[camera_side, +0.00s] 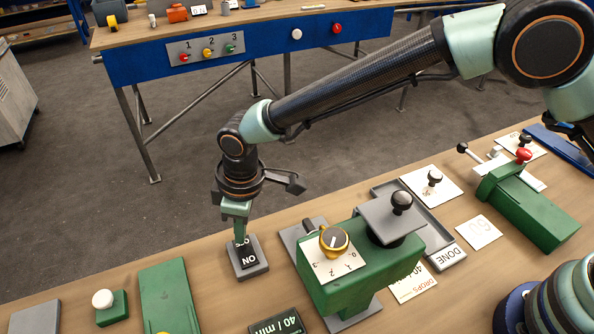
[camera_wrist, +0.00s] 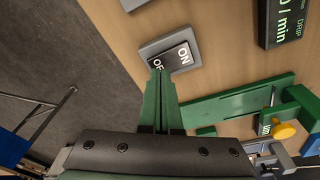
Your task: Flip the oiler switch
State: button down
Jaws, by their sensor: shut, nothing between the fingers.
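The oiler switch (camera_side: 250,260) is a black rocker in a grey block on the wooden bench, marked ON at the near end in the side view. The wrist view also shows the switch (camera_wrist: 179,57), with ON at its right and OF visible near the fingertips. My gripper (camera_side: 241,240) is shut and points down at the end marked OF. In the wrist view the gripper's green fingers (camera_wrist: 158,72) lie together with their tips at that end and hide part of the lettering. I cannot tell whether the tips touch the rocker.
Right of the switch stands a green machine (camera_side: 345,285) with a yellow-rimmed dial (camera_side: 334,240) and a black-knobbed plate. A green block with a white button (camera_side: 103,299) is at the left. A DRIP display (camera_wrist: 287,20) lies nearby. Bare wood surrounds the switch.

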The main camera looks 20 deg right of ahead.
jog(key=shift+f, duration=0.8)
dwell(0.4)
jog(key=shift+r, duration=3.55)
